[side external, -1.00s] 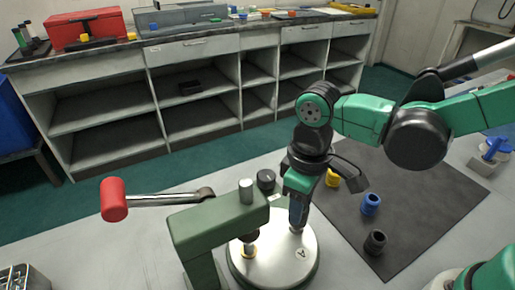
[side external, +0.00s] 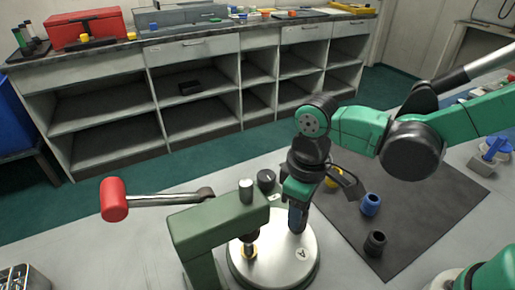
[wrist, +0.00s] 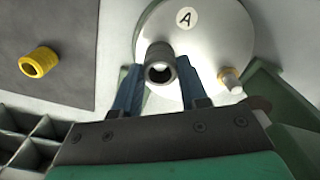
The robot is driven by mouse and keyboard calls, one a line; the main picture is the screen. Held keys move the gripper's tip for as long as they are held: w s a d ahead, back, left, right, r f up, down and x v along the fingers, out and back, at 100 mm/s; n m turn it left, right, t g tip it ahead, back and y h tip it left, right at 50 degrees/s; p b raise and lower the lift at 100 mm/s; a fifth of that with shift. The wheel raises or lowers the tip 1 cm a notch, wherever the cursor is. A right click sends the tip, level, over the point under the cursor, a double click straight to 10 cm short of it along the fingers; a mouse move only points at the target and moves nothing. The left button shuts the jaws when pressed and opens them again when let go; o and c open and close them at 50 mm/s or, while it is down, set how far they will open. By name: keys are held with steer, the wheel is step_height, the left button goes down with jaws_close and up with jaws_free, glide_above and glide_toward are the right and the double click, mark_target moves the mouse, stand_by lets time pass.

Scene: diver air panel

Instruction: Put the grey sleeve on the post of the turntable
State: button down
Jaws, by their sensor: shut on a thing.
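The grey sleeve (wrist: 160,64) is a short dark tube seen end-on in the wrist view, between the blue fingers of my gripper (wrist: 160,82). My gripper is shut on it. In the side view my gripper (side external: 297,218) points down over the right part of the turntable (side external: 270,268), a pale round disc marked A. The disc also shows behind the sleeve in the wrist view (wrist: 215,45). I cannot make out the turntable's post clearly; the sleeve and fingers cover the disc there. I cannot tell whether the sleeve touches the post.
A green press frame (side external: 215,222) with a red-knobbed lever (side external: 114,200) stands left of my gripper, its plunger (side external: 249,247) over the disc. Blue (side external: 370,204), black (side external: 375,243) and yellow (wrist: 40,62) sleeves stand on the dark mat (side external: 435,205). A black knob (side external: 266,179) is behind.

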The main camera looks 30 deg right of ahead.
stand_by(0.3)
jaws_free()
stand_by(0.3)
step_height(320, 180, up, 8)
steer(key=shift+f, duration=0.2)
stand_by(0.8)
steer(key=d+m+t, duration=0.6)
steer(key=d+t, duration=0.1)
steer(key=d, duration=0.6)
steer(key=shift+w+f, duration=0.15)
steer(key=shift+w, duration=0.2)
